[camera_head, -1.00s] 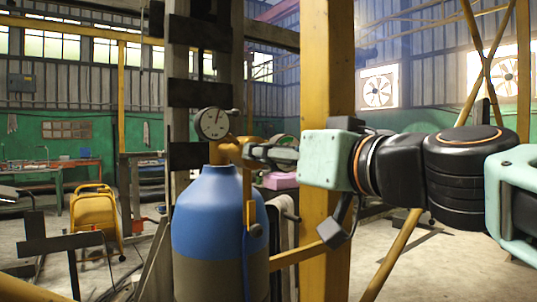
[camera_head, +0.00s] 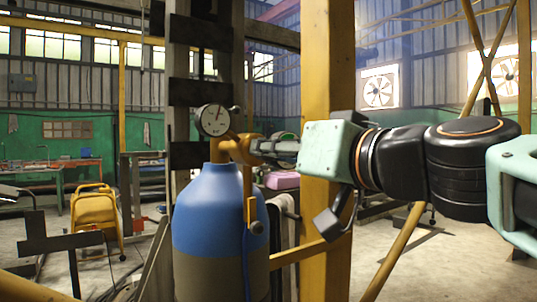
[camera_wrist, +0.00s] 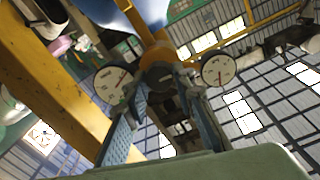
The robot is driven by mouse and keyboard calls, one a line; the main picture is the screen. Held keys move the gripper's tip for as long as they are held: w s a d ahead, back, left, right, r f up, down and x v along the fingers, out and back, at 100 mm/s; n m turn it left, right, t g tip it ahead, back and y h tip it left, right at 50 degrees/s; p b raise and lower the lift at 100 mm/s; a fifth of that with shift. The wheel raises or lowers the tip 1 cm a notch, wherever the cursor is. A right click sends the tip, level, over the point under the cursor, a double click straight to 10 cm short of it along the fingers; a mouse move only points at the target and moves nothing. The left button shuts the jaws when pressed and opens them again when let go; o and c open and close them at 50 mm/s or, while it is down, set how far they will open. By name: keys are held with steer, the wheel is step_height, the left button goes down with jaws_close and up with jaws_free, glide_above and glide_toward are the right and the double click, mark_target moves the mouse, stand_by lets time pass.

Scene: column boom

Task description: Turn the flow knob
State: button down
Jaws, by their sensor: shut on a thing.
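The flow knob (camera_wrist: 158,76) shows in the wrist view as a dark round piece on the orange-yellow regulator, between my two fingers. My gripper (camera_head: 264,147) is shut on it from the right; its fingers also show in the wrist view (camera_wrist: 160,98). In the head view the fingers mostly hide the knob. The regulator body (camera_head: 228,149) sits on top of a blue gas cylinder (camera_head: 208,205) with a grey-brown lower part. A white round gauge (camera_head: 214,120) stands above the regulator. The wrist view shows two gauges, left (camera_wrist: 111,82) and right (camera_wrist: 217,69).
A yellow post (camera_head: 328,75) stands just behind my gripper, and a dark upright frame (camera_head: 190,95) stands behind the cylinder. A pink box (camera_head: 281,181) is behind the gripper. A yellow cart (camera_head: 95,213) stands at left. Floor at right is largely open.

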steer(key=shift+d+m+b, duration=0.1)
steer(key=shift+m+b, duration=0.85)
steer(key=shift+m, duration=6.55)
steer(key=c, duration=1.6)
jaws_free()
steer(key=v, duration=1.2)
